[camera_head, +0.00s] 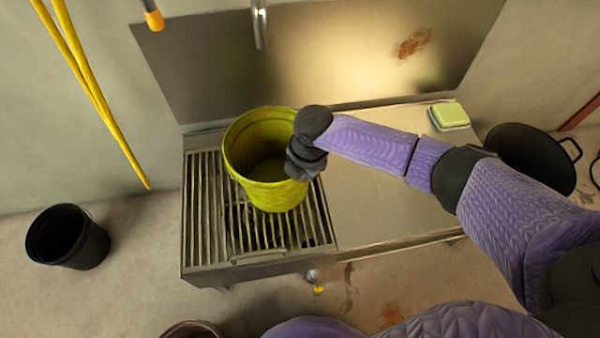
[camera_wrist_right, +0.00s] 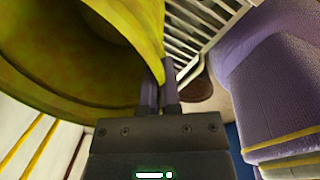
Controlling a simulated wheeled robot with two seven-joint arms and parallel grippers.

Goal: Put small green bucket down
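The small bucket is yellow-green (camera_head: 265,190) and upright over the slatted metal rack (camera_head: 205,215) at the left of the steel counter. I cannot tell whether its base rests on the slats or is slightly above them. My right gripper (camera_head: 303,158) is at the bucket's right rim; its fingertips are hidden in the head view. In the right wrist view, the gripper's two fingers (camera_wrist_right: 159,90) close on either side of the bucket's wall (camera_wrist_right: 140,25). The bucket's inside looks empty. My left gripper is not in view.
The bare counter (camera_head: 375,200) right of the rack is clear, with a green sponge-like block (camera_head: 449,114) at its back. A tap (camera_head: 259,25) hangs above the rack. A black bucket (camera_head: 68,238) stands on the floor at left; a black pot (camera_head: 530,155) is at right.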

